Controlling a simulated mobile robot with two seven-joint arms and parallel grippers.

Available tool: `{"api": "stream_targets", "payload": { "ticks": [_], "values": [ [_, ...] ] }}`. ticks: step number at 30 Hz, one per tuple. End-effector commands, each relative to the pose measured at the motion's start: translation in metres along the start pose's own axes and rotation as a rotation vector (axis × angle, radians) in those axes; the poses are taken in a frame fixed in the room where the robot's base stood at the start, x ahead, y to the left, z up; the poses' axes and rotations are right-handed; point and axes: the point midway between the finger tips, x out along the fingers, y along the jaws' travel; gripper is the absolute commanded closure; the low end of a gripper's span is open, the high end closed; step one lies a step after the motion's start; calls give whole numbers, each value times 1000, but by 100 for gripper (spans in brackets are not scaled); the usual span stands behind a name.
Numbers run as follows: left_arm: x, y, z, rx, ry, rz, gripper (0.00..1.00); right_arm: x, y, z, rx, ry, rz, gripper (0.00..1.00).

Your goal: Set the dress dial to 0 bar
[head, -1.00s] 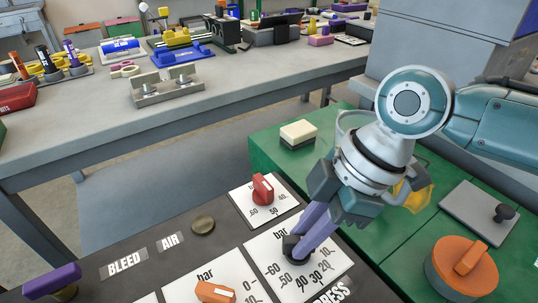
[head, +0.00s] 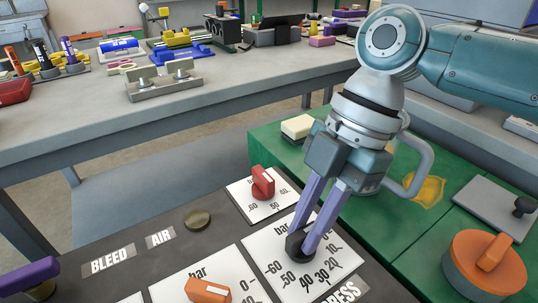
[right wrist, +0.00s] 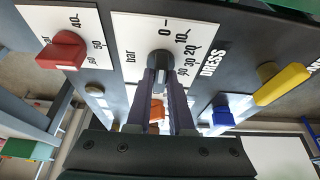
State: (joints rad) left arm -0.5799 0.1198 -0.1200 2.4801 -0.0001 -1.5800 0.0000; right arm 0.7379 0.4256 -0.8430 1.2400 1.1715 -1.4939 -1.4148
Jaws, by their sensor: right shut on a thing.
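The dress dial is a black knob (head: 297,246) on a white scale plate (head: 268,250) marked 0 to 60 bar, beside the DRESS label (head: 345,291). My right gripper (head: 304,248) comes down from above, its two purple fingers shut on the knob from both sides. In the right wrist view the knob (right wrist: 160,62) sits between the fingertips, with the 0 mark on the plate just beyond it. The fingers hide part of the knob, and I cannot tell which number its pointer faces. My left gripper is out of view.
A red knob (head: 263,183) on another plate is close behind the dial. An orange knob (head: 208,290) is to its left. A green surface on the right holds a large orange dial (head: 485,265) and a yellow item (head: 425,190). A grey bench (head: 200,100) stands behind.

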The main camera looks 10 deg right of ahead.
Motion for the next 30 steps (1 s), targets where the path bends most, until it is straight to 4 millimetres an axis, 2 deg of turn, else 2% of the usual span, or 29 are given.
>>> {"api": "stream_targets", "payload": {
  "ticks": [10, 11, 18, 26, 30],
  "values": [
    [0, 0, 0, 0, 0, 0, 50, 1, -1, 0, -5, -2, -3, 100],
    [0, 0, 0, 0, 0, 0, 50, 1, -1, 0, -5, -2, -3, 78],
    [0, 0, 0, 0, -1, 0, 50, 0, 0, 0, -3, -1, -2, 51],
    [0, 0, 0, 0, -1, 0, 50, 0, 0, 0, -3, -1, -1, 50],
    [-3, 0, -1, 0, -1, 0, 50, -14, 0, 0, -2, -2, 0, 50]
  ]
}}
